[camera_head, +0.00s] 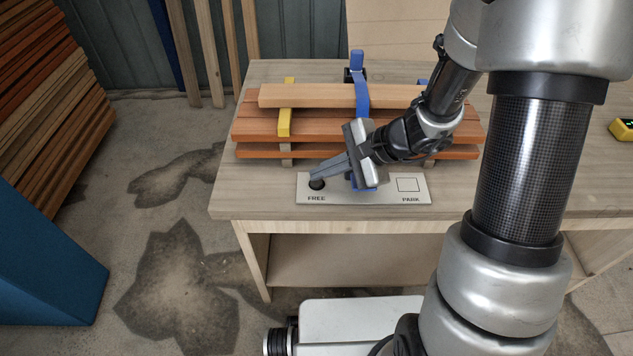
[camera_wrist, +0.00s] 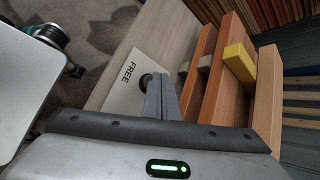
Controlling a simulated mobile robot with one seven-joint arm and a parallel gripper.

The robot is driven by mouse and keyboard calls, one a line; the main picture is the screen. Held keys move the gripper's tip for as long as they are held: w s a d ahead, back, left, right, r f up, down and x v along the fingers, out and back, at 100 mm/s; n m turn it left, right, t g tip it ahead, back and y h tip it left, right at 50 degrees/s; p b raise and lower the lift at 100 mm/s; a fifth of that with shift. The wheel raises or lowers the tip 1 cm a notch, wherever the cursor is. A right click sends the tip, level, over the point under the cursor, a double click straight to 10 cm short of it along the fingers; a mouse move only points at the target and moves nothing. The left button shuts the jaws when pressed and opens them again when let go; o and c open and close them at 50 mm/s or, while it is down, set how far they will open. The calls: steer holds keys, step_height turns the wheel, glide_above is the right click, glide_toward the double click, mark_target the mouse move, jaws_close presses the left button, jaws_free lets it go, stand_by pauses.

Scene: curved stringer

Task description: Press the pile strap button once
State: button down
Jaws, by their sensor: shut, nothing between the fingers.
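A pale panel plate (camera_head: 345,198) lies at the front of the bench, with a dark round button (camera_head: 316,184) above the word FREE and an outlined square (camera_head: 408,185) above the word PARK. My gripper (camera_head: 316,178) is shut and empty, its fingertips at the dark button. In the wrist view my shut fingers (camera_wrist: 161,95) overlap part of the button (camera_wrist: 146,80); whether they touch it or hover just above, I cannot tell.
The bench (camera_head: 232,185) has bare room left of the plate and at right. A yellow and black device (camera_head: 622,130) sits at the right edge. Stacked timber (camera_head: 45,110) and a blue block (camera_head: 45,260) stand on the left.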

mark_target(322, 183)
steer(key=shift+f+b, duration=0.45)
steer(key=shift+b, duration=0.1)
stand_by(0.5)
steer(key=shift+r, duration=0.15)
stand_by(0.3)
steer(key=shift+r+p, duration=0.55)
steer(key=shift+r, duration=0.15)
steer(key=shift+r, duration=0.1)
step_height(322, 183, up, 5)
steer(key=p, duration=0.3)
steer(key=shift+p, duration=0.35)
stand_by(0.4)
